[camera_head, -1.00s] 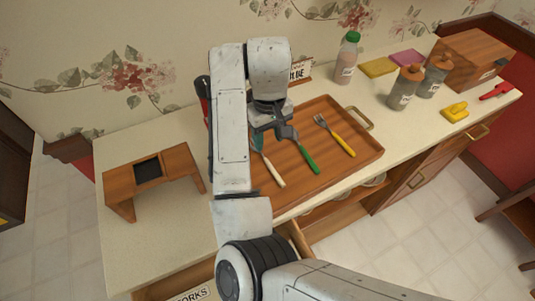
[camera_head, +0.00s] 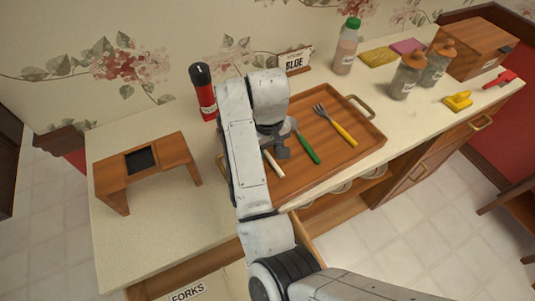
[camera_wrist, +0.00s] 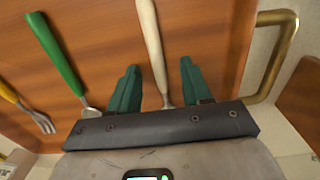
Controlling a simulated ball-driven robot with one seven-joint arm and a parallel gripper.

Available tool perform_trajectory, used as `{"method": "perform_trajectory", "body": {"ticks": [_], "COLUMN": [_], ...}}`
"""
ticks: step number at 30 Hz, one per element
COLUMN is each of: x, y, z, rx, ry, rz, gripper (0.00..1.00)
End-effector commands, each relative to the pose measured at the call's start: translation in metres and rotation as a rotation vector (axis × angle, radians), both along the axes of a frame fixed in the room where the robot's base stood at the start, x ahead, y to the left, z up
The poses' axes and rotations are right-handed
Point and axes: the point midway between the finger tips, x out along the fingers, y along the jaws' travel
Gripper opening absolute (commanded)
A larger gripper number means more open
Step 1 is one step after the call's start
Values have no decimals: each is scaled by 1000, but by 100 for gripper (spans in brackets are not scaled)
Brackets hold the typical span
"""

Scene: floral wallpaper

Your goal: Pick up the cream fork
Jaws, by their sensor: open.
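The cream fork lies on the wooden tray (camera_head: 345,158); in the head view its cream handle (camera_head: 273,165) shows below my gripper (camera_head: 277,150), and the rest is hidden by the gripper. In the wrist view the cream handle (camera_wrist: 151,40) runs between the two teal fingers of my gripper (camera_wrist: 160,72), with a gap on each side. The fingers are apart and hold nothing. The fork's head is out of sight behind the gripper body, so I cannot see its tines.
A green-handled utensil (camera_head: 307,148) and a yellow-handled fork (camera_head: 338,127) lie to the right on the tray. A brass tray handle (camera_wrist: 272,60) is close by in the wrist view. A red bottle (camera_head: 204,95) and a small wooden stand (camera_head: 150,165) are at left.

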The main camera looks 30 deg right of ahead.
Motion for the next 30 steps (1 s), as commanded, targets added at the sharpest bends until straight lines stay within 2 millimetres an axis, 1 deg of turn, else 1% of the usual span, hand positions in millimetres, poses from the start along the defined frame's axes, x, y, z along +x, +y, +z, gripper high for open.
{"method": "perform_trajectory", "body": {"ticks": [3, 18, 30], "x": [0, 0, 0], "y": [0, 0, 0], "z": [0, 0, 2], "rx": [0, 0, 0], "ry": [0, 0, 0], "rz": [0, -1, -1], "gripper": [48, 0, 0]}}
